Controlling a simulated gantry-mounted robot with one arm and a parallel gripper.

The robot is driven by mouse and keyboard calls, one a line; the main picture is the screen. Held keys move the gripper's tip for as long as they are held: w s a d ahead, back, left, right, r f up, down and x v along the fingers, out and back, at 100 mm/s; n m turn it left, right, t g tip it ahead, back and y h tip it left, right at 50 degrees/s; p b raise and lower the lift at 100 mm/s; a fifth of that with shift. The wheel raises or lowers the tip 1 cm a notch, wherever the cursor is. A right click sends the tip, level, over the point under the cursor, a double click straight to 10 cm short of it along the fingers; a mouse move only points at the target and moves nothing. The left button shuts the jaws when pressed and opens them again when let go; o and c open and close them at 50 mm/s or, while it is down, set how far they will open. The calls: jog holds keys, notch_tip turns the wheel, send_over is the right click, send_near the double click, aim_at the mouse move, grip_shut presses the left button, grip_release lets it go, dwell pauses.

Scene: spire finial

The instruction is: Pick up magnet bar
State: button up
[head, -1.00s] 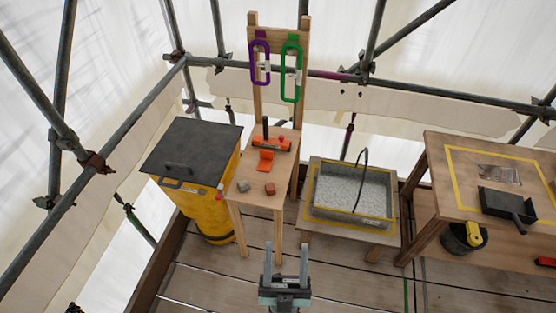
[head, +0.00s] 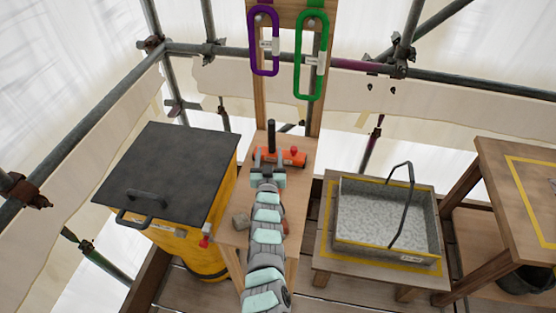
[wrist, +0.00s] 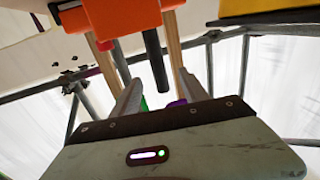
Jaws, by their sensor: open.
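The orange magnet bar (head: 293,158), with an upright black handle (head: 271,136) and a red knob, sits on the narrow wooden stand (head: 297,190). My gripper (head: 269,160) is open and empty, just in front of the bar at the handle's side. In the wrist view, the bar's orange body (wrist: 118,14) is at the top and its black handle (wrist: 155,62) hangs down in the picture. The handle's end appears between the two fingers of my gripper (wrist: 160,90). I cannot tell how deep it lies between them. My arm hides part of the stand.
A black-lidded yellow bin (head: 180,170) stands left. A grey tray (head: 385,250) of pale grit is right. Purple (head: 250,45) and green (head: 299,65) carabiners hang on the upright board behind.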

aim_at(272, 137)
jog(key=w+b, duration=0.3)
jog(key=shift+w+d+f, duration=0.2)
jog(key=shift+w+r+b, duration=0.2)
jog(key=shift+w+b, duration=0.2)
jog(key=shift+w, duration=0.25)
jog(key=shift+w+d+b, duration=0.1)
jog(key=shift+w+b, duration=0.3)
jog(key=shift+b, duration=0.2)
jog(key=shift+w+d+r+b, duration=0.1)
jog(key=shift+w+d+b, duration=0.05)
jog(key=shift+w+b, duration=0.45)
jog(key=shift+w+d+r+b, duration=0.1)
jog(key=shift+w+b, duration=0.35)
jog(key=shift+w, duration=0.2)
jog(key=shift+w+f+b, duration=0.15)
jog(key=shift+w+b, duration=0.7)
jog(key=shift+w, duration=0.05)
jog(key=shift+a, duration=0.1)
jog(key=shift+r, duration=0.2)
grip_shut()
